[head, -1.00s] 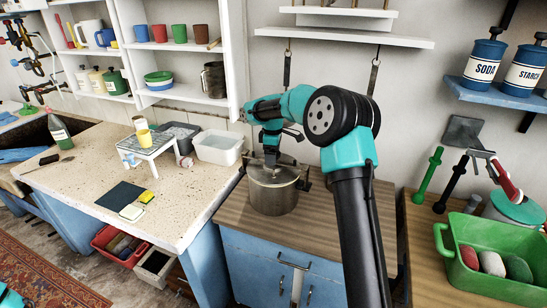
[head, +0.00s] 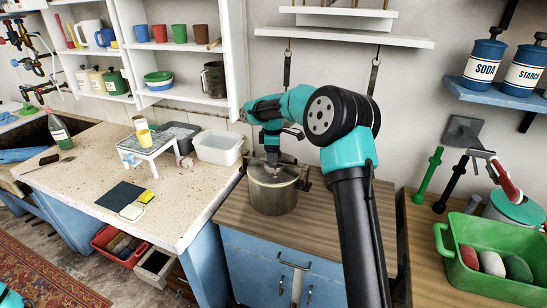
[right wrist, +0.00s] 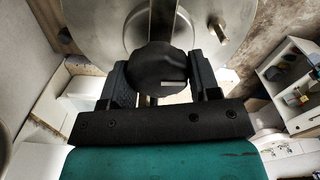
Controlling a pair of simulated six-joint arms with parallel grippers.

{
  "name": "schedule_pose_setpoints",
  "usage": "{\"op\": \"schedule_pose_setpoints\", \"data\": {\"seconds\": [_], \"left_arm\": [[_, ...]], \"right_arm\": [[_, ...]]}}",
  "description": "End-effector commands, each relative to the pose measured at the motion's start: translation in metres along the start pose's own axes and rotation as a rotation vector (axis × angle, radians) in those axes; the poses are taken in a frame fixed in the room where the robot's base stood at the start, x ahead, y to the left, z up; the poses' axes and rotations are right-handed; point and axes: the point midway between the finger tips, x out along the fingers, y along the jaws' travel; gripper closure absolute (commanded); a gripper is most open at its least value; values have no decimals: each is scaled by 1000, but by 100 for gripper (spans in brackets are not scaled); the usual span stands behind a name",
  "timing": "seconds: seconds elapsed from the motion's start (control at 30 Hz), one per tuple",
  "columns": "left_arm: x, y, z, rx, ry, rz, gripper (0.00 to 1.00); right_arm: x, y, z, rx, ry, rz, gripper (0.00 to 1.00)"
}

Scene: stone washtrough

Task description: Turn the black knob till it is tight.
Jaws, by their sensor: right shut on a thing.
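The black knob (right wrist: 160,68) is round and dark, with a small pale mark on its near edge. It sits over the middle of the metal lid (right wrist: 105,30) of a steel pot (head: 272,198). The pot stands upright on the wooden counter. My right gripper (right wrist: 158,85) is shut on the knob, one black finger on each side of it. In the head view my right gripper (head: 272,158) is above the pot, and the knob is hard to make out there. My left gripper is not in view.
A metal bar crosses the lid under the knob. A white tub (head: 218,148) and a small white stand (head: 150,148) are on the speckled counter to the left. A green basin (head: 495,285) stands on the right. The wooden counter (head: 235,215) is bare around the pot.

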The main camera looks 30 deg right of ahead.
Motion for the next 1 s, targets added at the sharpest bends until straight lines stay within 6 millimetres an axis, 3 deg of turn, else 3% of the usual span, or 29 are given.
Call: {"op": "schedule_pose_setpoints", "data": {"seconds": [0.27,1.0], "left_arm": [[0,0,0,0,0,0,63],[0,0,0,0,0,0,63]], "right_arm": [[0,1,0,60,1,3,55],[0,0,0,748,0,0,55]]}}
